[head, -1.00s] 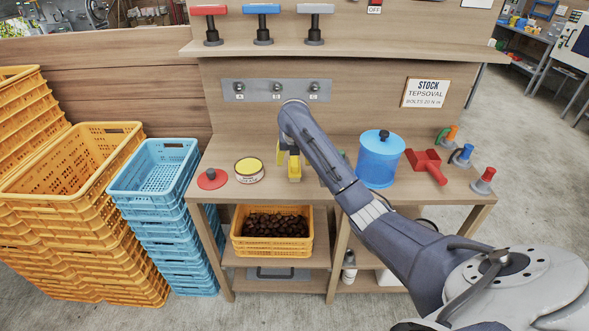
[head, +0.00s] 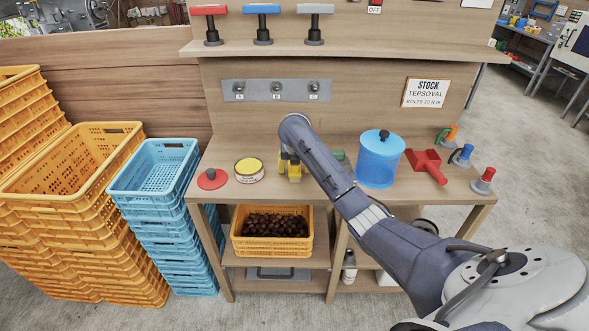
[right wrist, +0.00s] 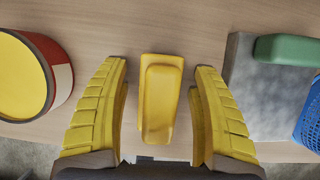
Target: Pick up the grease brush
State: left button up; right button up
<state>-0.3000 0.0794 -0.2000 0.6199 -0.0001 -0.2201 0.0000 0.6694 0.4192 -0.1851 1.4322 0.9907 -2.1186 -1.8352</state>
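A yellow block-like object with a raised narrower grip (right wrist: 160,105) lies on the bench; it may be the grease brush, but no bristles show. My right gripper (right wrist: 160,69) is open, with one yellow finger on each side of this object and a visible gap to both. In the head view my right gripper (head: 289,167) is low over the bench, right of a yellow-topped tin (head: 249,170), and the arm hides part of the area. The tin also shows at the left of the right wrist view (right wrist: 28,75). My left gripper is not in view.
A grey block with a green part (right wrist: 262,105) and a blue mesh item (right wrist: 310,118) lie right of the gripper. Chestnuts fill a crate (head: 272,250) below.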

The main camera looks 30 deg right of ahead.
jog(key=c, duration=1.2)
jog(key=shift+r, duration=0.1)
notch_tip(320, 180, up, 20)
dwell(0.4)
jog(key=o, duration=0.5)
jog(key=c, duration=0.4)
